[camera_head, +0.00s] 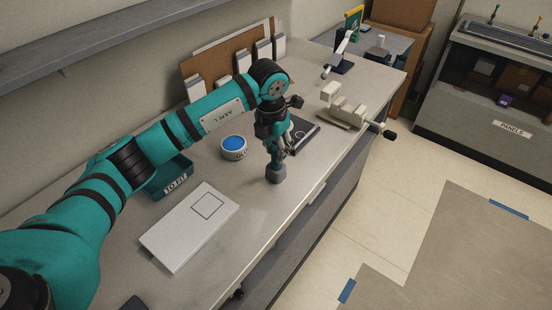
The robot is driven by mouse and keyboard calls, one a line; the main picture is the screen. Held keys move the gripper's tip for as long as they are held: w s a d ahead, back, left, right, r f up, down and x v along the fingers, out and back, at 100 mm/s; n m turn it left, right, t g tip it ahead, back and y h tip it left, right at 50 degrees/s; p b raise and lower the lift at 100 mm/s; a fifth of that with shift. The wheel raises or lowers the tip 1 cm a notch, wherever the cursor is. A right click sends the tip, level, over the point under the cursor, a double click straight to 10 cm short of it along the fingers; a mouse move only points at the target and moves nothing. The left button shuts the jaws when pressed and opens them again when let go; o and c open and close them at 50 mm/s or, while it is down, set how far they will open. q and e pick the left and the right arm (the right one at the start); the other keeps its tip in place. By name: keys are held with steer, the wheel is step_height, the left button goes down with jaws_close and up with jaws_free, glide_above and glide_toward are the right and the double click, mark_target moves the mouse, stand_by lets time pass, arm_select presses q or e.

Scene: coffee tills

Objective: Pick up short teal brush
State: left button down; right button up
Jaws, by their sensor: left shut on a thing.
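My left gripper (276,152) points down over the bench and is shut on a thin thing directly above a small grey pot (277,174). The thing looks to be the short teal brush, but the fingers hide most of it and its colour cannot be made out. The pot stands on the bench just under the fingertips. I cannot tell whether the brush is still inside the pot. My right gripper is not in view.
A tin with a blue top (233,147), a teal "TO FIT" tray (169,180) and a white panel (188,230) lie left of the gripper. A dark flat tray (313,136) and a pale clamp-like device (350,112) are behind it. Bench front right of the pot is clear.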

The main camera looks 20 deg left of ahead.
arm_select(q)
steer(key=shift+r, duration=0.15)
step_height(320, 180, up, 10)
steer(key=shift+f+b, duration=0.1)
steer(key=shift+b, duration=1.15)
stand_by(0.7)
